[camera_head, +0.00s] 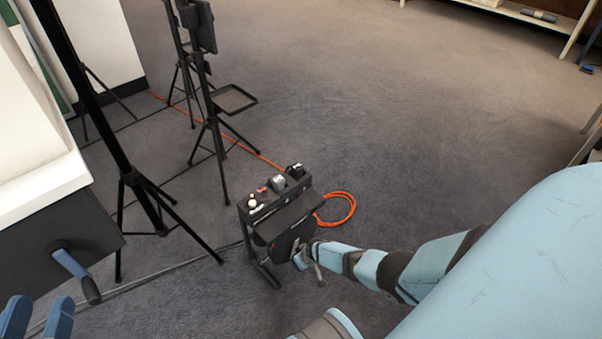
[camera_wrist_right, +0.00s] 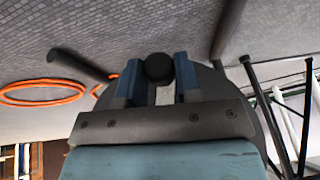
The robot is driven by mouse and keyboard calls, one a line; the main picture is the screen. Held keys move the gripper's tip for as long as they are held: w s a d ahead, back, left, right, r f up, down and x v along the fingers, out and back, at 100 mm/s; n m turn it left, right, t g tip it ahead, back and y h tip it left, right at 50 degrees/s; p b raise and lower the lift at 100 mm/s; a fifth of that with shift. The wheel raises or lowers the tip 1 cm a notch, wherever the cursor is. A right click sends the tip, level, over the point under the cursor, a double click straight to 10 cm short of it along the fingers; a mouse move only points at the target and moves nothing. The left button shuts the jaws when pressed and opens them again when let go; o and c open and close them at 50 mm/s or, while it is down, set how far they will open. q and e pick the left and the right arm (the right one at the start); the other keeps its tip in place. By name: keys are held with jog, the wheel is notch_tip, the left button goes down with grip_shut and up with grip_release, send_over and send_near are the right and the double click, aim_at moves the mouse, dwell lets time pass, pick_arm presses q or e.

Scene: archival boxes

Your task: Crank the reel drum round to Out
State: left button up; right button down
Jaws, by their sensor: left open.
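A low dark stand (camera_head: 281,209) on the floor has a dark round drum (camera_head: 283,243) on its near side. My right gripper (camera_head: 308,256) is at this drum. In the right wrist view the fingers (camera_wrist_right: 158,75) lie on both sides of a black knob (camera_wrist_right: 158,67), with no gap visible, in front of the dark disc. I cannot read any Out mark. My left gripper (camera_head: 38,315) is open and empty at the bottom left, below a blue crank (camera_head: 71,264) with a dark handle on a dark box (camera_head: 40,255).
An orange cable coil (camera_head: 337,208) lies right of the stand; it also shows in the right wrist view (camera_wrist_right: 42,92). Several black tripods (camera_head: 128,175) stand at the left, one with a small tray (camera_head: 234,98). The grey floor at upper middle is clear.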

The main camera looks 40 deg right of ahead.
jog(key=shift+d+h+p, duration=0.2)
jog(key=shift+h+p, duration=0.1)
jog(key=shift+p, duration=0.05)
jog(key=shift+d+h, duration=0.15)
jog(key=shift+h, duration=0.15)
pick_arm(q)
jog(key=shift+s+d+f+n+y+p, duration=0.2)
jog(key=shift+s+n+y+p, duration=0.1)
jog(key=shift+n+y+p, duration=0.25)
pick_arm(e)
jog(key=shift+d+f+n+h, duration=0.15)
jog(key=shift+d+n+h, duration=0.25)
jog(key=shift+h, duration=0.3)
jog(key=shift+d, duration=0.1)
jog(key=c, duration=0.8)
grip_release()
pick_arm(q)
jog(key=shift+r+g+h, duration=0.15)
jog(key=shift+g+h, duration=0.15)
jog(key=shift+h, duration=0.05)
